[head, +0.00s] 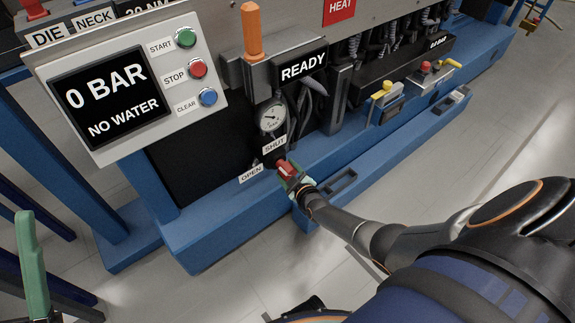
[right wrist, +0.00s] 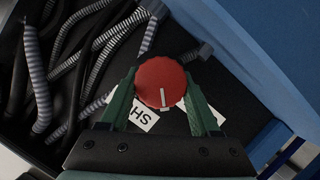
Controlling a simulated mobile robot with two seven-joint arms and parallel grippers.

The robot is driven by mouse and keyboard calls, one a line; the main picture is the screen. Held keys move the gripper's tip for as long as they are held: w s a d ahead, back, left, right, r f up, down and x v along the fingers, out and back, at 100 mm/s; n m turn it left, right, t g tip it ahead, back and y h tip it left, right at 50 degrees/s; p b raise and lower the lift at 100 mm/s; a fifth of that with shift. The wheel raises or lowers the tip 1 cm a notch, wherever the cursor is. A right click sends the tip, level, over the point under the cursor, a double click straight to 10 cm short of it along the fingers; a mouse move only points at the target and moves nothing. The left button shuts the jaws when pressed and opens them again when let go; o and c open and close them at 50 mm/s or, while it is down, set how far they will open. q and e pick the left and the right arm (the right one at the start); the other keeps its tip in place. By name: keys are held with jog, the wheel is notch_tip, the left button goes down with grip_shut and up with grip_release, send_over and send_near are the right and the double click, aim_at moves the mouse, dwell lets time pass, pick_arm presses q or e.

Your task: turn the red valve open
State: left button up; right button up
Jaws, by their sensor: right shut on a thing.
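The red valve (head: 287,168) is a round knob low on the machine, beside the white labels SHUT (head: 274,145) and OPEN (head: 251,173). My right gripper (head: 293,180) is shut on it. In the right wrist view, the red valve (right wrist: 161,76) sits between the green fingers of my right gripper (right wrist: 162,104). Its white line points down in that view, between two partly hidden white labels. At the lower left of the head view a green finger, likely of my left gripper (head: 32,265), shows only in part; its jaw state is unclear.
A panel (head: 205,130) reads 0 BAR, NO WATER, with START, STOP and CLEAR buttons. A gauge (head: 271,117) and a READY sign (head: 303,67) are above the valve. The blue machine base (head: 215,235) runs below. Dark ribbed hoses (right wrist: 95,45) lie beside the valve.

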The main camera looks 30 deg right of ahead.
jog(key=n, duration=0.1)
jog(key=n+h+b, duration=0.1)
jog(key=shift+a+f+n+t, duration=0.2)
jog(key=shift+f+n+t, duration=0.05)
jog(key=shift+n+t, duration=0.05)
jog(key=shift+n+t+h+b, duration=0.4)
jog(key=shift+n+h+b, duration=0.25)
jog(key=shift+n, duration=0.25)
pick_arm(q)
jog(key=shift+d+f+n+b, duration=0.15)
jog(key=shift+f+b, duration=0.2)
jog(key=shift+f, duration=0.55)
jog(key=shift+d+f+n+b, duration=0.15)
jog(key=shift+f+b, duration=0.15)
jog(key=shift+f, duration=0.55)
pick_arm(e)
jog(key=shift+n+t+h, duration=0.25)
jog(key=shift+n+t, duration=0.05)
jog(key=shift+n, duration=0.7)
pick_arm(q)
jog(key=shift+a+f, duration=0.1)
pick_arm(e)
jog(key=shift+r, duration=0.1)
jog(key=o, duration=1.4)
jog(key=shift+d, duration=0.1)
pick_arm(q)
jog(key=shift+a, duration=0.1)
pick_arm(e)
jog(key=shift+s, duration=0.15)
